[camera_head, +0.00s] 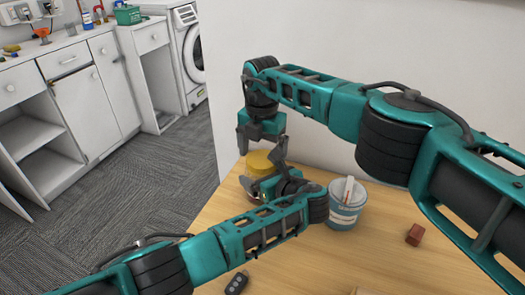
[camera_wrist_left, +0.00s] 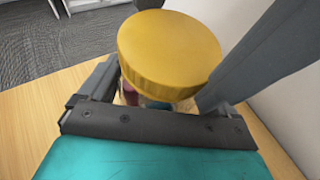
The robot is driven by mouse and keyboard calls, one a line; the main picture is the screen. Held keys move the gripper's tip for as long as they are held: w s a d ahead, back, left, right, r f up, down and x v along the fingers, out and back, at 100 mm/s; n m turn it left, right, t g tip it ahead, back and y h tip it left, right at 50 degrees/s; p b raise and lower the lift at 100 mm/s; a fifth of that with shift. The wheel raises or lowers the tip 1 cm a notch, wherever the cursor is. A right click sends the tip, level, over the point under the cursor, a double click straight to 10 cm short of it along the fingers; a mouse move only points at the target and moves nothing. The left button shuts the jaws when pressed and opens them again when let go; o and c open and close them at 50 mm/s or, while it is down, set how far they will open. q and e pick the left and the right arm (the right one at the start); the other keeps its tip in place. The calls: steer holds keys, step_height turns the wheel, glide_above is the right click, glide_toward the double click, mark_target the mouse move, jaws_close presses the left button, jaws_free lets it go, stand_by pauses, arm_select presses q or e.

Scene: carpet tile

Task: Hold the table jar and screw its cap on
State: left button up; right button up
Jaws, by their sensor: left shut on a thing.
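The jar with its round yellow cap (camera_head: 257,161) stands near the table's far left edge. In the left wrist view the cap (camera_wrist_left: 170,52) sits over the jar (camera_wrist_left: 155,103), whose body is mostly hidden below it. I cannot tell how far the cap is screwed on. My left gripper (camera_head: 263,184) is shut on the jar, one finger on each side, below the cap. My right gripper (camera_head: 261,147) points down just above the cap, its fingers apart with nothing visible between them. I cannot tell if a finger touches the cap.
The wooden table (camera_head: 385,255) also holds a blue and white tub (camera_head: 343,213) right of the jar, a small red-brown block (camera_head: 414,235) and a dark key fob (camera_head: 236,283) near the front. A white wall is behind; the table's left edge is close to the jar.

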steer(key=shift+d, duration=0.15)
steer(key=shift+r, duration=2.25)
steer(key=n, duration=0.4)
steer(key=shift+s+a+r, duration=0.15)
steer(key=shift+a+r, duration=0.05)
steer(key=shift+r, duration=0.05)
steer(key=n, duration=0.3)
steer(key=r+n, duration=0.1)
steer(key=n, duration=0.2)
steer(key=shift+a, duration=0.1)
steer(key=n, duration=0.2)
steer(key=r+n, duration=0.1)
steer(key=n, duration=0.2)
steer(key=shift+s, duration=0.1)
steer(key=n, duration=0.4)
steer(key=shift+r, duration=0.3)
